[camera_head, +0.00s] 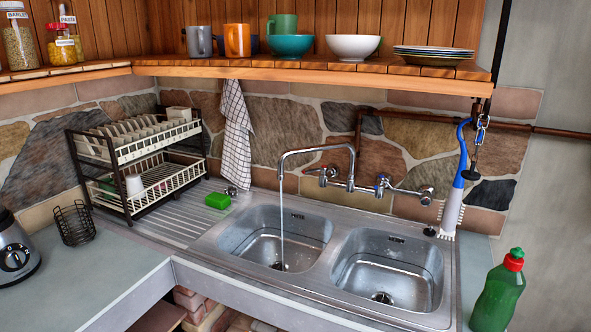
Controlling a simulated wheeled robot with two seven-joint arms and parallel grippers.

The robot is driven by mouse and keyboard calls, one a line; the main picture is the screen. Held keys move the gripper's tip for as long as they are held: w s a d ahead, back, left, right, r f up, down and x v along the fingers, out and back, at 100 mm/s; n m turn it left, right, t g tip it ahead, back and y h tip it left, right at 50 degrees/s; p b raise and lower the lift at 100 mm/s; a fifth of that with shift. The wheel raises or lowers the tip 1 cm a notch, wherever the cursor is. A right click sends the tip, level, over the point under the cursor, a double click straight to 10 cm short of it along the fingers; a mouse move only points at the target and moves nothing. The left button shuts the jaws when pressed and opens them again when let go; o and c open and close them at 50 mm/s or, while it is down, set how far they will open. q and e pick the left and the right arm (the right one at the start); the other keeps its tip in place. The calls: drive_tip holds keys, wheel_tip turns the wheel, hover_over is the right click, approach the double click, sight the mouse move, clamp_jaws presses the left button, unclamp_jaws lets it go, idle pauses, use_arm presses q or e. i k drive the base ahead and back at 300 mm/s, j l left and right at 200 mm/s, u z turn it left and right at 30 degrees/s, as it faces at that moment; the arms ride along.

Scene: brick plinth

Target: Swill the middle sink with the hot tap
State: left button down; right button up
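A steel double sink is set in the counter, with a left basin (310,230) and a right basin (415,265). The left basin lies between the ribbed drainboard (175,218) and the right basin. The curved spout (318,150) hangs over the left basin, and a thin stream of water (282,220) runs from it down to the drain area. The red-marked hot tap (318,170) is left of the spout's base; the blue-marked cold tap (382,185) is to its right. How far each handle is turned is unclear. Neither of my grippers is in view.
A dish rack (135,165) and green sponge (217,201) are left of the sink. A white brush (452,208) with a blue handle hangs at right, above a green bottle (498,295). A wooden shelf (310,70) with crockery overhangs the taps.

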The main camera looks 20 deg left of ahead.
sight(323, 169)
drive_tip(key=i+j, duration=0.25)
drive_tip(key=i+j+z, duration=0.1)
drive_tip(key=i+j, duration=0.15)
drive_tip(key=j, duration=0.25)
drive_tip(key=i+j+z, duration=0.1)
drive_tip(key=i+j, duration=0.4)
drive_tip(key=j, duration=0.25)
